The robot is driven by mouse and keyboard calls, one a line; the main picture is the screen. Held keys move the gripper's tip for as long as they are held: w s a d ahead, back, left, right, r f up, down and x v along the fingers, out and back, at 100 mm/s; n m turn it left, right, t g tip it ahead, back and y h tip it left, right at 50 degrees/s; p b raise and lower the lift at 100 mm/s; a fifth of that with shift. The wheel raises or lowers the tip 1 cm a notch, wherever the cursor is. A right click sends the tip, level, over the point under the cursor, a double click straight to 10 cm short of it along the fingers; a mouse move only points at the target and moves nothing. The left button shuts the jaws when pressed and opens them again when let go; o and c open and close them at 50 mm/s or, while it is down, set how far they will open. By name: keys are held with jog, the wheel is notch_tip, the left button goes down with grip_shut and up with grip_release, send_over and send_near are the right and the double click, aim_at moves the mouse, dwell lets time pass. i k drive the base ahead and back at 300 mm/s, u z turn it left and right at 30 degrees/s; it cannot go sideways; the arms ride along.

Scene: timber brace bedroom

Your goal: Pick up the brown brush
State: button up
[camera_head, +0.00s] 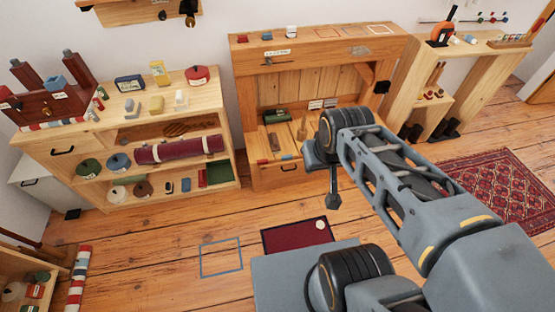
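I cannot pick out the brown brush for certain at this size. A small brown block-like item (274,142) lies on the lower ledge of the middle wooden cabinet (325,45). An upright tan handle (302,130) stands on the same ledge to its right, and either could be a brush. My gripper (333,203) hangs downward in front of the cabinet's right part, apart from these items. Its fingers are too small and dark to show a gap, and I see nothing held in it. My arm hides part of the cabinet's lower right.
A left shelf (228,127) holds boxes, rolls and a dark red roll (180,149). A right shelf (433,62) holds small items. A dark red mat (296,236) and a patterned rug (497,190) lie on the floor. Open wooden floor lies before the left shelf.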

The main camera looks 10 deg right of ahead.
aim_at(275, 147)
jog(key=z, duration=0.7)
jog(key=k, duration=0.15)
jog(key=u, duration=1.7)
jog(key=i, duration=1.75)
jog(key=z, duration=1.3)
jog(key=i, duration=0.45)
jog(key=z, duration=0.35)
